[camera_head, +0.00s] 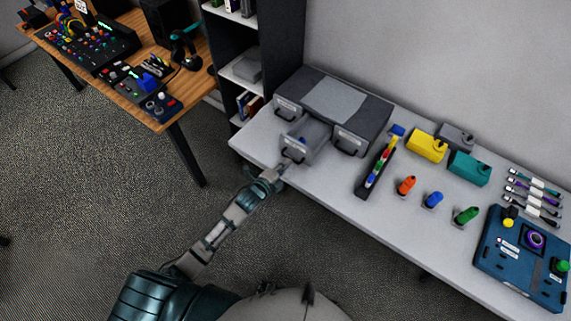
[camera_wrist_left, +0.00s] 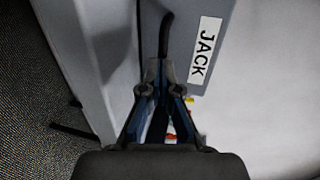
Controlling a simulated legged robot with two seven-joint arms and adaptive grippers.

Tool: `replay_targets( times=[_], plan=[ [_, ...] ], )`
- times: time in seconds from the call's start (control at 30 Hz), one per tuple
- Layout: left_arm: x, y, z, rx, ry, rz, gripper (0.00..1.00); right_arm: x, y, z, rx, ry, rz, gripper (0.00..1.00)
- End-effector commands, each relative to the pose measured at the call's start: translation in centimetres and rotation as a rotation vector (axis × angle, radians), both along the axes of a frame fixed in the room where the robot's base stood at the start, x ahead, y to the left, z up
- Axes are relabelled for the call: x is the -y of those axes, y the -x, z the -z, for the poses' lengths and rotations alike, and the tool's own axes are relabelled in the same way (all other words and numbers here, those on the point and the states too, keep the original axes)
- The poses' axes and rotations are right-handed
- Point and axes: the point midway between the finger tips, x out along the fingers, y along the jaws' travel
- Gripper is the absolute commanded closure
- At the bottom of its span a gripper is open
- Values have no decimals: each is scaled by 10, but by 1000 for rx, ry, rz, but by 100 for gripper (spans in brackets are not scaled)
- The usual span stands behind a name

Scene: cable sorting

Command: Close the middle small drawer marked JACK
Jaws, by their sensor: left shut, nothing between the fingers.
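The middle small drawer (camera_head: 309,133) of the grey drawer unit (camera_head: 352,86) stands pulled out towards the table's front edge, and its inside shows from above. In the left wrist view its grey front carries a white JACK label (camera_wrist_left: 205,50) and a dark handle (camera_wrist_left: 166,32). My left gripper (camera_head: 285,166) is at the drawer front, with its fingers (camera_wrist_left: 162,68) shut and empty at the lower end of the handle. I cannot tell whether the fingertips touch it. My right gripper is not in view.
Drawers with black handles flank the open one, and both look shut. A tray of coloured pieces (camera_head: 377,166) stands to the right, with yellow (camera_head: 426,146) and teal (camera_head: 469,168) boxes beyond. A dark shelf (camera_head: 277,35) rises behind on the left. A wooden desk (camera_head: 130,60) is far left.

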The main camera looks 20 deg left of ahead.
Motion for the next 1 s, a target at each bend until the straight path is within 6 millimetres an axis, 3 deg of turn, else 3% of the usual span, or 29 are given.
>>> replay_targets(
  times=[0.27,0.43,0.57,1.0],
  plan=[
    [0,-1,0,0,0,0,100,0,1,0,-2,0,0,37],
    [5,-14,0,2,-2,-1,100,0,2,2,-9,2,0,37],
    [12,-35,0,3,-1,0,100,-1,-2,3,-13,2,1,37],
    [42,-117,2,2,-2,-1,100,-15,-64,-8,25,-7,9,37]
  ],
)
